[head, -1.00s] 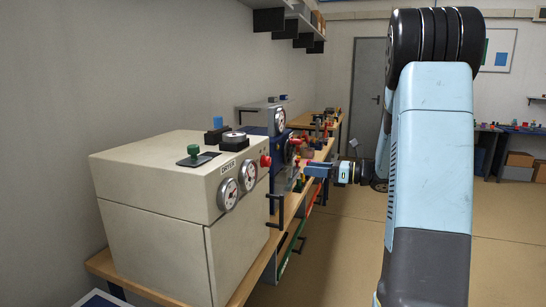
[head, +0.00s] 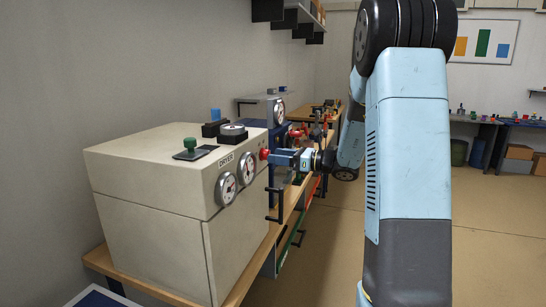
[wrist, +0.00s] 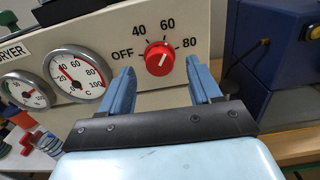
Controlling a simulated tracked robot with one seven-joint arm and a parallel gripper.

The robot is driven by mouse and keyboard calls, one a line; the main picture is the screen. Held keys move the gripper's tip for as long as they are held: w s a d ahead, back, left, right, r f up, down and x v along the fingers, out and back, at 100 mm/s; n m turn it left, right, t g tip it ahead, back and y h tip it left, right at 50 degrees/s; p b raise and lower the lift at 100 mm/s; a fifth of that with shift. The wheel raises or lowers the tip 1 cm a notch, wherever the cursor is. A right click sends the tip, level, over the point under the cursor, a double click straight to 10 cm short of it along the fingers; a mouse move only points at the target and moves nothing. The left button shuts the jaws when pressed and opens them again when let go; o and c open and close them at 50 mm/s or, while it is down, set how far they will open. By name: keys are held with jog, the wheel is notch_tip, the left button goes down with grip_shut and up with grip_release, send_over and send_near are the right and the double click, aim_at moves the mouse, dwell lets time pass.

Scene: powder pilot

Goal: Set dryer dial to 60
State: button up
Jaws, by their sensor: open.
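The beige dryer (head: 150,210) stands on the bench at left, with a "DRYER" label. Its red dial (wrist: 160,58) is on the front panel at the far right, and it also shows in the head view (head: 264,154). Markings OFF, 40, 60 and 80 surround the dial. Its white line runs up and right, seemingly between 60 and 80; the exact reading is unclear. My gripper (wrist: 158,72) is open and faces the panel, with one finger on each side of the dial in the picture. Contact cannot be told. No object is between the fingers except the dial beyond.
Two round gauges (wrist: 75,73) sit left of the dial. A blue machine (wrist: 280,60) stands to the right. The floor (head: 320,260) beside the bench is clear.

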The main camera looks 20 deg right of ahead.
jog(key=shift+x, duration=1.2)
jog(key=c, duration=1)
jog(key=shift+n, duration=1)
jog(key=o, duration=1)
jog(key=v, duration=1.4)
